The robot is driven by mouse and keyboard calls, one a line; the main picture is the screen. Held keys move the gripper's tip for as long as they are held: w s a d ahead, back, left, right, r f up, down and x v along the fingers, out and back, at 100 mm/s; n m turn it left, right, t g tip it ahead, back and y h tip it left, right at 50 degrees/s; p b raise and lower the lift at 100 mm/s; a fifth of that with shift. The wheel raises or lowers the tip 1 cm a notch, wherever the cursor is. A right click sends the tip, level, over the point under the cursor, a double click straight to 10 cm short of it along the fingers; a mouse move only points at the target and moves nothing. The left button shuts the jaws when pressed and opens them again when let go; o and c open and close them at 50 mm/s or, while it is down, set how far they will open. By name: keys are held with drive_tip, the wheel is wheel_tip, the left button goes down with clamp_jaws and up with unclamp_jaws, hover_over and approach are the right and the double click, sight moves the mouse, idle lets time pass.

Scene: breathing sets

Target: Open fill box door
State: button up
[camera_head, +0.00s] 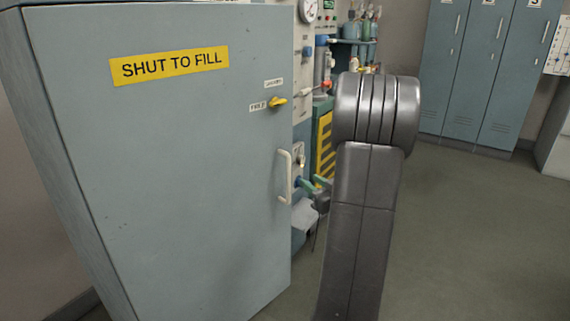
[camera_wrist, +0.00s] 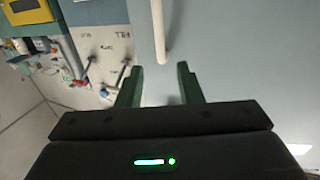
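The fill box door (camera_head: 180,180) is a large grey-blue panel with a yellow "SHUT TO FILL" label (camera_head: 169,64); it looks shut. A pale upright bar handle (camera_head: 285,176) is near its right edge. A small yellow latch (camera_head: 277,102) above the handle lies roughly level, beside the "FREE" label (camera_head: 258,106). In the wrist view my gripper (camera_wrist: 160,85) is open and empty. The handle (camera_wrist: 159,30) ends just beyond and between the fingertips, with no contact visible.
A filling panel with gauge (camera_head: 308,10), hoses and cylinders stands right behind the box. Blue-grey lockers (camera_head: 470,75) line the back right wall. The floor (camera_head: 460,240) at right is clear. Panel fittings (camera_wrist: 95,65) show left of the fingers.

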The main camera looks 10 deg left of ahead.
sight(290, 167)
drive_tip(key=b+x, duration=0.2)
drive_tip(key=x, duration=1)
drive_tip(key=shift+w+a, duration=0.15)
clamp_jaws()
